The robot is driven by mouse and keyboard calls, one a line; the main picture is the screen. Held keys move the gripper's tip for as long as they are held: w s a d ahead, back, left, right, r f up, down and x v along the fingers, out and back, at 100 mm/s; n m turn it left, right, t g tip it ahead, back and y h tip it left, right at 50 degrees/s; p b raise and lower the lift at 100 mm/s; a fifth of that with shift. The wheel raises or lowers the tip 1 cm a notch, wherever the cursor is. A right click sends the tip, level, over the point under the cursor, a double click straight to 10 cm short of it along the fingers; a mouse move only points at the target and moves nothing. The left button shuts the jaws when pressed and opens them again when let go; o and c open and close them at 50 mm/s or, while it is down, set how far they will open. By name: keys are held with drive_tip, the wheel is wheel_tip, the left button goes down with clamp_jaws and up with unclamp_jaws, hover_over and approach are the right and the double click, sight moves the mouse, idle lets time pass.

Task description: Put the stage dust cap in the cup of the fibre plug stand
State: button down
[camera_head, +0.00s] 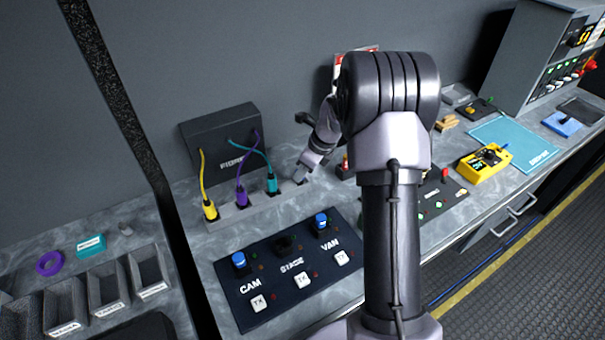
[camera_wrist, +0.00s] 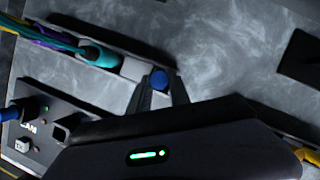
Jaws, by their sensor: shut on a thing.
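My gripper (camera_wrist: 162,88) is shut on the blue stage dust cap (camera_wrist: 159,79), which shows between the fingertips in the wrist view. The cap is at the end of the fibre plug stand (camera_wrist: 133,69), just past the teal plug (camera_wrist: 98,55). I cannot tell whether it is above the cup or inside it; the cup is hidden. In the head view, my gripper (camera_head: 301,174) is at the right end of the long grey stand (camera_head: 239,212), and the cap cannot be made out. The STAGE socket (camera_head: 283,243) on the black panel (camera_head: 262,293) is dark and uncapped.
Yellow (camera_head: 209,209), purple (camera_head: 242,196) and teal (camera_head: 272,184) plugs stand in the stand, cabled to a black box (camera_head: 222,135) behind. Blue caps sit on CAM (camera_head: 239,260) and VAN (camera_head: 321,220). A yellow meter (camera_head: 484,162) lies to the right.

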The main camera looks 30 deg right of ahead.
drive_tip(key=shift+r, duration=0.15)
drive_tip(key=shift+f, duration=0.2)
drive_tip(key=c, duration=1.2)
unclamp_jaws()
